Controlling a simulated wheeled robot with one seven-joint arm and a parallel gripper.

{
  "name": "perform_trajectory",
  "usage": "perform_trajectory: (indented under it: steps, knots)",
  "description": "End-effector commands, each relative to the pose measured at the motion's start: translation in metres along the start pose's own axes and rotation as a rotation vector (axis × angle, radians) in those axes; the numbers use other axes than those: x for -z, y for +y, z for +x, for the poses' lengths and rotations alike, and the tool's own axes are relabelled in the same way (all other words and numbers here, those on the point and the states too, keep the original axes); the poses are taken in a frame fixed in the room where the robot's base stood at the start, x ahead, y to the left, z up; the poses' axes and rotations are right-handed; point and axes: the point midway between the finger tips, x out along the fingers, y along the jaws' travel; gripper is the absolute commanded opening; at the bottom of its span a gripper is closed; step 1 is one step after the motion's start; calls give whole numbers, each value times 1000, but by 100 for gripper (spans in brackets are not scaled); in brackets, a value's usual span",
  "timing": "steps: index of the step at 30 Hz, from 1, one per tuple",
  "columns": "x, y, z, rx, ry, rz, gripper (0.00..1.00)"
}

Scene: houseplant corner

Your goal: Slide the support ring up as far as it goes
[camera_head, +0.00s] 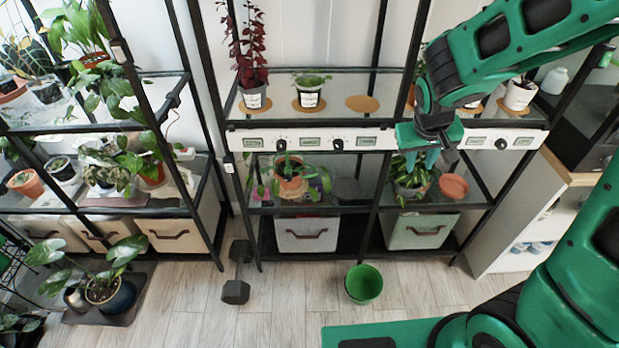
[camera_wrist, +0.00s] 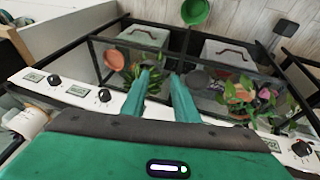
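I cannot make out a support ring in either view. My gripper (camera_head: 421,162) hangs in front of the white control strip of the middle shelf, pointing down. In the wrist view its two green fingers (camera_wrist: 161,78) are apart with nothing between them, so it is open and empty. A leafy green plant in a grey pot (camera_head: 410,187) stands on the lower glass shelf just below the fingers. The same plant (camera_wrist: 133,76) shows beside the left finger in the wrist view. The fingers hide part of its top. I cannot tell whether they touch its leaves.
The control strip (camera_head: 310,141) with dark knobs runs above the lower shelf. A terracotta bowl (camera_head: 453,187) is right of the plant; a plant in a terracotta pot (camera_head: 290,183) is further left. A dark post (camera_head: 381,165) stands nearby. A green bucket (camera_head: 363,284) is on the floor.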

Motion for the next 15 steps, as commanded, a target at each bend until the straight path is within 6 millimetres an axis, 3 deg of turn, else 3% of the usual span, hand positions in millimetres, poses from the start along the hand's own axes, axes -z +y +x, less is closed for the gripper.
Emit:
perform_trajectory:
  steps: [6, 15]
  knots:
    - [18, -27, 53, -123, 25, -85, 27]
    - [35, -57, 113, -318, 112, -231, 27]
